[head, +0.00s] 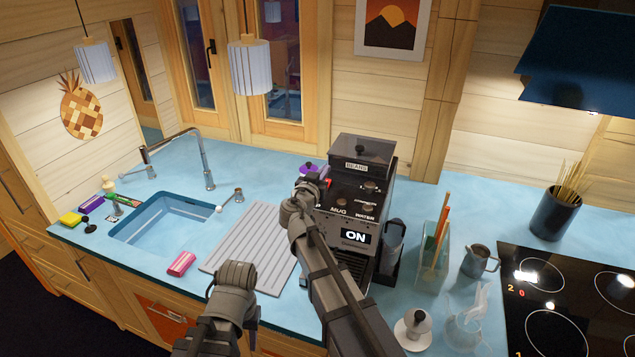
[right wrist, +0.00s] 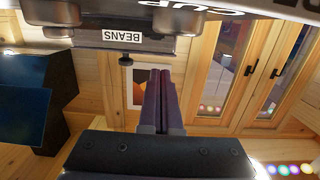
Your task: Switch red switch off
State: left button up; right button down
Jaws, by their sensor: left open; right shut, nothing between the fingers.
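The dark coffee machine (head: 352,205) stands on the blue counter, with a BEANS hopper on top and a lit ON display (head: 354,237). A small bit of red, which looks like the red switch (head: 328,183), shows at its upper left beside my right gripper (head: 309,190); most of it is hidden. My right gripper is shut and empty in front of the machine's left side; whether it touches is unclear. The right wrist view shows its closed fingers (right wrist: 157,100) below the BEANS label (right wrist: 122,36); no red switch shows there. My left gripper (head: 237,272) is open and empty, in front of the drainboard.
A sink (head: 165,218) and grooved drainboard (head: 250,245) lie left of the machine. A glass utensil holder (head: 430,255), a metal jug (head: 479,261) and a black hob (head: 570,310) stand to the right.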

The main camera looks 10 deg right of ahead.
pick_arm(q)
jog(key=shift+f+b, duration=1.4)
jog(key=shift+f, duration=0.55)
pick_arm(e)
jog(key=shift+w+d+f, duration=0.1)
jog(key=shift+f, duration=1.85)
jog(key=shift+r+p, duration=0.15)
jog(key=shift+p, duration=0.15)
jog(key=shift+w+d+g+y+p, duration=0.15)
jog(key=shift+g+y+p, duration=0.3)
jog(key=shift+p, duration=0.7)
jog(key=shift+f+b, duration=0.35)
jog(key=shift+b, duration=0.15)
pick_arm(q)
notch_tip(320, 180, up, 2)
jog(key=shift+r, duration=0.1)
pick_arm(e)
jog(key=shift+r, duration=0.1)
